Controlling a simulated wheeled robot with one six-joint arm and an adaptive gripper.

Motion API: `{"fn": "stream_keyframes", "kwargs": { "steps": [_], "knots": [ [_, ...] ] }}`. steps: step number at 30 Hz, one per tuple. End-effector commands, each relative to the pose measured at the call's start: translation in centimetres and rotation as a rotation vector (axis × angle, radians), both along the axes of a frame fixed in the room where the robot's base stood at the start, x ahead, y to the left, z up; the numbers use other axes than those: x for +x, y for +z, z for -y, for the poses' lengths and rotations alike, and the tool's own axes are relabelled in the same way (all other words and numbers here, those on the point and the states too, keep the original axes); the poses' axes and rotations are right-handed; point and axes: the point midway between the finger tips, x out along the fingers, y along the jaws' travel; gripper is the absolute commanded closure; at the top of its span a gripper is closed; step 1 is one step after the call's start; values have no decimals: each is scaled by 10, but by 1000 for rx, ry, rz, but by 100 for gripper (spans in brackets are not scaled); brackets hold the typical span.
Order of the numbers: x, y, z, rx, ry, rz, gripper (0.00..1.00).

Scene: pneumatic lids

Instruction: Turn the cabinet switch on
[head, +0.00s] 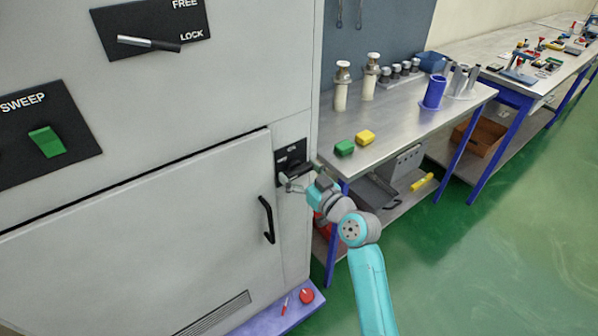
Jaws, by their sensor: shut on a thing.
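The cabinet switch (296,170) is a dark part on a small black panel with tiny white lettering, on the cabinet's right front strip. My gripper (290,179) is at the lower part of this panel, reaching in from the lower right, and is shut on the switch. The fingers and wrist hide part of it, so the switch's exact position cannot be told. The grey cabinet (228,85) fills the left of the head view, with its door closed.
The cabinet door has a black handle (267,220) left of my gripper. A FREE/LOCK lever (148,43) and a green SWEEP switch (47,141) are further left. A metal workbench (400,118) with green and yellow blocks stands close on the right. Green floor is open at lower right.

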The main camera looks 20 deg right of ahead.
Motion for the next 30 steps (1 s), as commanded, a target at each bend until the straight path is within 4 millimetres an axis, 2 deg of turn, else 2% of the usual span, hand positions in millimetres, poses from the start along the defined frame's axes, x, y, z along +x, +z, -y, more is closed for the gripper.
{"fn": "stream_keyframes", "kwargs": {
  "steps": [11, 30],
  "knots": [
    [0, 0, 0, 192, 0, -62, 47],
    [0, 0, 0, 767, 0, -250, 47]
  ]
}}
